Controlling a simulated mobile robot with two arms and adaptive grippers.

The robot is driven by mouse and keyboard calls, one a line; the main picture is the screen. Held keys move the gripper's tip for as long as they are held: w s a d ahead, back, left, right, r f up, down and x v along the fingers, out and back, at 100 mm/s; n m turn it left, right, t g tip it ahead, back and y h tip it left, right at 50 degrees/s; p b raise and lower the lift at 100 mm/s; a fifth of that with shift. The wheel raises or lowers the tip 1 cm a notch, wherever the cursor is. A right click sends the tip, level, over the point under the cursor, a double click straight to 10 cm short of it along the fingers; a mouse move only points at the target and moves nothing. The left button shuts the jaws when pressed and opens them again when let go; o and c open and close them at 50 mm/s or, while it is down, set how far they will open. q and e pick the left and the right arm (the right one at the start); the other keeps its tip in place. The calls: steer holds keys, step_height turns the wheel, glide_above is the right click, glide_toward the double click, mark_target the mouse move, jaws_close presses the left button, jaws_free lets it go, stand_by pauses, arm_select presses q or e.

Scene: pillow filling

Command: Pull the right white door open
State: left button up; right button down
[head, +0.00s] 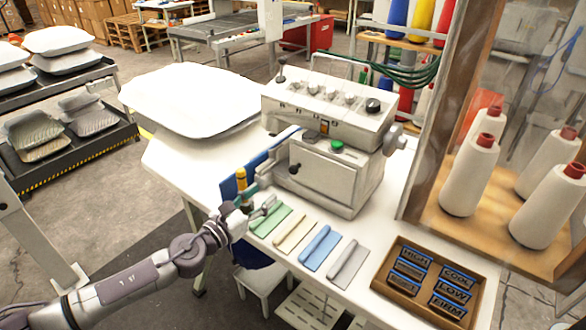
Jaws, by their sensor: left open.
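My left gripper (263,206) reaches in from the lower left. It is open, above the white table (215,160) near its front edge, beside a yellow-topped item and the green strip. The white sewing machine (325,170) stands just beyond it, with a pale front panel, a green button and a row of knobs on top. I cannot pick out a clear right white door. A clear-sided cabinet (433,130) with a wooden frame stands at the right and holds several white thread cones (470,175) with red tops. My right gripper is not in view.
A white pillow (190,98) lies at the table's back left. Coloured strips (320,248) lie along the front edge, left of a wooden tray (400,290) of labelled tiles. A pillow rack (75,155) stands at the far left. A white stool (265,283) is under the table.

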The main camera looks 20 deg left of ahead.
mark_target(292, 171)
arm_select(q)
steer(key=p+x, duration=0.1)
steer(key=x, duration=1.1)
steer(key=shift+d, duration=0.1)
steer(key=shift+w+d, duration=0.15)
steer(key=shift+w, duration=0.4)
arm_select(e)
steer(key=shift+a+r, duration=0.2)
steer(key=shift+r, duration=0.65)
arm_select(q)
jaws_close()
